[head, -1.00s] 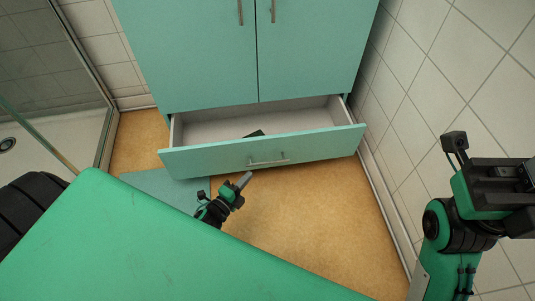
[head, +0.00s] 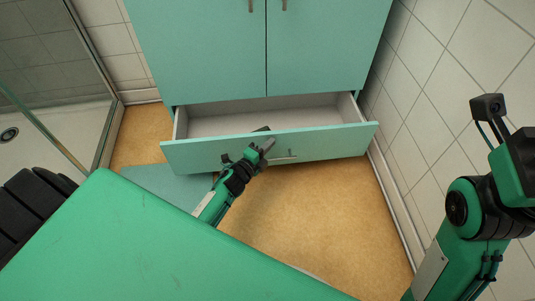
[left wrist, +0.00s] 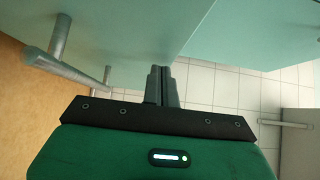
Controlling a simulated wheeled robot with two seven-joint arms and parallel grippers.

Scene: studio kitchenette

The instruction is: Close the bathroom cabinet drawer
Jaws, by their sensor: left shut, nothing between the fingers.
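The teal bathroom cabinet (head: 210,55) stands at the back in the head view. Its wide bottom drawer (head: 340,143) is pulled out, showing a pale inside. A bar handle (head: 288,157) is on the drawer front; in the left wrist view a bar handle (left wrist: 78,68) shows at upper left on a teal panel (left wrist: 130,35). My left gripper (head: 267,146) is shut and empty, at the drawer front just left of the handle's middle; I cannot tell if it touches. Its shut fingers (left wrist: 162,82) show in the left wrist view. My right arm is at the right edge, its fingers out of frame.
A small dark thing (head: 262,129) shows at the drawer's front rim, mostly hidden. A glass shower screen (head: 40,125) is at left, a tiled wall (head: 450,100) at right. Tan floor (head: 320,220) is clear right of my arm.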

